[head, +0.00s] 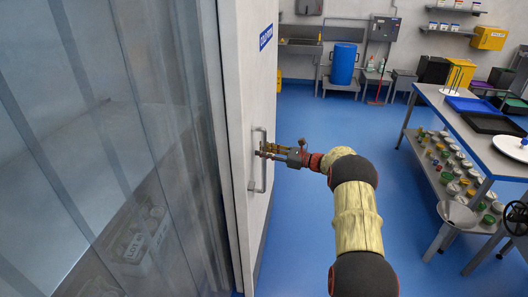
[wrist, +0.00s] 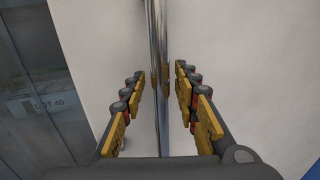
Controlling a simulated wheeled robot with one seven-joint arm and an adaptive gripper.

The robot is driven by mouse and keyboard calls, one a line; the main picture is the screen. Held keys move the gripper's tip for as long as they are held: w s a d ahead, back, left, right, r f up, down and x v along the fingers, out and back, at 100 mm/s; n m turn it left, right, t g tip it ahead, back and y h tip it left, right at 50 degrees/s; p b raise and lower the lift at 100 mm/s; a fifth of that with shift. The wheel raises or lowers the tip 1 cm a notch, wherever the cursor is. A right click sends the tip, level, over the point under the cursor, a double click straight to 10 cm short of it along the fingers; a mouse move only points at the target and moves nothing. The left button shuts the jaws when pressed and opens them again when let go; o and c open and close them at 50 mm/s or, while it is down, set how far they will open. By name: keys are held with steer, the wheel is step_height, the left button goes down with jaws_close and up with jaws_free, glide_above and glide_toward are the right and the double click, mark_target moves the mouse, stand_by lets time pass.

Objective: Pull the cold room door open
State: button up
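The cold room door (head: 254,85) is a pale panel with a blue sign (head: 266,37), left of centre in the head view. Its upright metal bar handle (head: 251,172) stands out from the door face. My gripper (head: 265,151) is at the handle's upper half. In the wrist view the bar (wrist: 158,60) runs between the two fingers of my gripper (wrist: 160,78), with space showing on both sides. The fingers are apart and do not visibly press on it. The pale door face (wrist: 230,60) fills the background.
Clear strip curtains (head: 110,90) hang left of the door, with a crate labelled LOT 40 (head: 147,245) behind them. A steel table (head: 475,135) with trays and jars stands at right. A blue drum (head: 343,65) stands at the back. The blue floor (head: 300,225) between is clear.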

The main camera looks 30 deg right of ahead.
stand_by(0.3)
steer(key=v, duration=1.2)
